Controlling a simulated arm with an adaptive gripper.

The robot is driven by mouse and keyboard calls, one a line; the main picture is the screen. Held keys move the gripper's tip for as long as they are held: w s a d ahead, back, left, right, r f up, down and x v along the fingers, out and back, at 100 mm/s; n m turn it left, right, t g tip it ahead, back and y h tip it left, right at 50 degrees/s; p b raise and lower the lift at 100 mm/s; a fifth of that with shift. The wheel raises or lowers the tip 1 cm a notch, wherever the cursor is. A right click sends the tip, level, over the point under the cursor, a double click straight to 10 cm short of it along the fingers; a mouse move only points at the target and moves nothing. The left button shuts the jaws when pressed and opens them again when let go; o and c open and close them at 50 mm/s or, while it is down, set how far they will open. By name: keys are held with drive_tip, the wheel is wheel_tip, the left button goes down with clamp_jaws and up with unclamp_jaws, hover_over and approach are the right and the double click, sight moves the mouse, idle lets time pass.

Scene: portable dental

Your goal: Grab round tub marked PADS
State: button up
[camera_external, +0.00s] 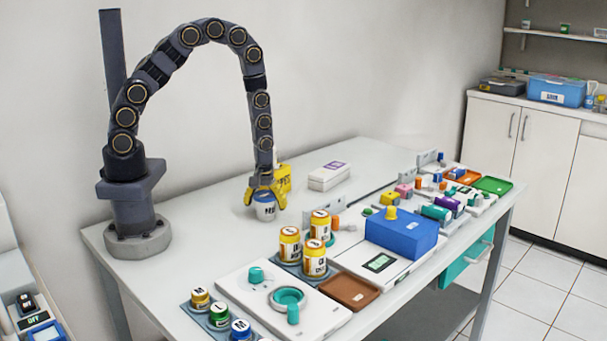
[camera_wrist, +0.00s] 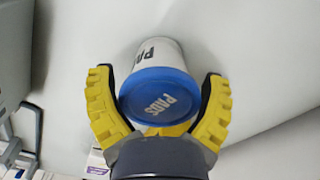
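The round tub marked PADS (camera_external: 266,211) is white with a blue lid. It stands on the table below my arm. In the wrist view its blue lid (camera_wrist: 160,96) with white PADS lettering faces the camera, and its white body runs away behind the lid. My gripper (camera_external: 266,197) has yellow fingers and points down over the tub. In the wrist view my gripper (camera_wrist: 160,90) has one finger on each side of the tub. Small gaps show between the fingertips and the tub's body; contact near the lid is unclear. The tub's far end is hidden from the wrist view.
Several yellow jars (camera_external: 290,245) stand nearer the front. A blue box (camera_external: 400,232) is to the right. The table left of the tub is clear.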

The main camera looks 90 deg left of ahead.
drive_tip(key=shift+c, duration=1)
drive_tip(key=shift+r, duration=0.1)
